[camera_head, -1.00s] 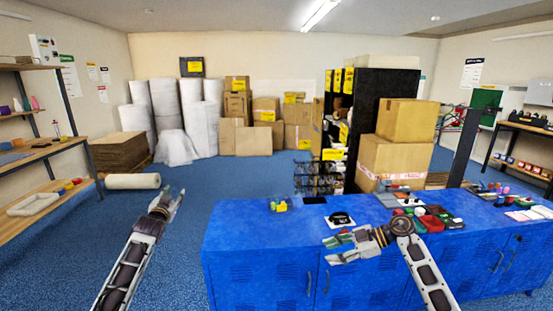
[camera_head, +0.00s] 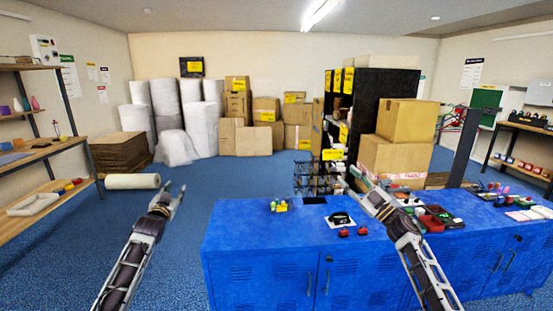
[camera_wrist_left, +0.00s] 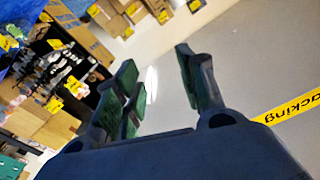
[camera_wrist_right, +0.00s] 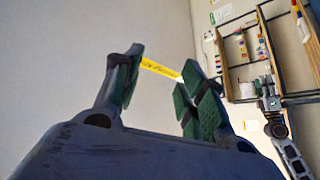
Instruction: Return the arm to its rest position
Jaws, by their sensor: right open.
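My right gripper (camera_head: 362,184) is raised above the left half of the blue cabinet, pointing up and to the left. In the right wrist view its fingers (camera_wrist_right: 161,60) are spread, with nothing between them. My left gripper (camera_head: 174,194) is raised over the blue floor, left of the cabinet. In the left wrist view its fingers (camera_wrist_left: 157,62) are apart and empty. Both forearms rise from the bottom of the head view in a similar pose.
The blue cabinet (camera_head: 262,271) carries a black cap (camera_head: 341,218), small red items (camera_head: 352,232), a yellow item (camera_head: 279,206) and red and green trays (camera_head: 434,218). A shelf unit (camera_head: 50,147) stands at left. Cartons (camera_head: 394,155) stand behind the cabinet. The floor between is clear.

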